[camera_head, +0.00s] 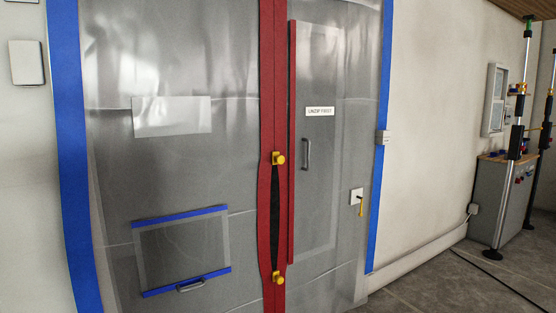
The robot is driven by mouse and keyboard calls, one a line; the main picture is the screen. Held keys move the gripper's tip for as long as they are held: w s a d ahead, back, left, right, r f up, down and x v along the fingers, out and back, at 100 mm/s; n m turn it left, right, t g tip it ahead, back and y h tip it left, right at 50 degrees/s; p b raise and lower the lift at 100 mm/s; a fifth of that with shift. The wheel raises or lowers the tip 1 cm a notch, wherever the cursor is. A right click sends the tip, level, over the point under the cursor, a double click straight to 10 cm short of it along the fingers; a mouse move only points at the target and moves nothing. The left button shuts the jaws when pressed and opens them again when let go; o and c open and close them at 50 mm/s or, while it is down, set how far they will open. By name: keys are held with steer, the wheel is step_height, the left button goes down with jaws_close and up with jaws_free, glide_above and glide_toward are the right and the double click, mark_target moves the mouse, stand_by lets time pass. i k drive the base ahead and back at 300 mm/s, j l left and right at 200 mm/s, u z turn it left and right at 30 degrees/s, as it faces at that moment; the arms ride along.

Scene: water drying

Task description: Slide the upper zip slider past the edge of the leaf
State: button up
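A grey translucent plastic sheet (190,60) covers the doorway, with a red zip strip (272,80) running down it. The upper zip slider (279,159) is yellow and sits about halfway down the visible strip. The lower zip slider (279,278) is yellow and sits near the bottom of the picture. Between them the zip is parted in a narrow dark gap (275,215). To the right, a leaf (325,200) with a vertical handle (306,154) and a label reading "UNZIP FIRST" (319,111) shows behind the plastic. My gripper is not in view.
Blue tape (70,150) edges the sheet. A blue-taped flap (184,250) is at lower left. A yellow lever (361,205) hangs right of the leaf. Poles (515,140) and a grey cabinet (500,205) stand at right. A dark cable (500,280) crosses the otherwise clear floor.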

mark_target(276, 159)
steer(key=i+j+z, duration=0.1)
steer(key=i, duration=0.4)
steer(key=i+j+z, duration=0.1)
steer(key=i+j, duration=0.2)
steer(key=i, duration=0.2)
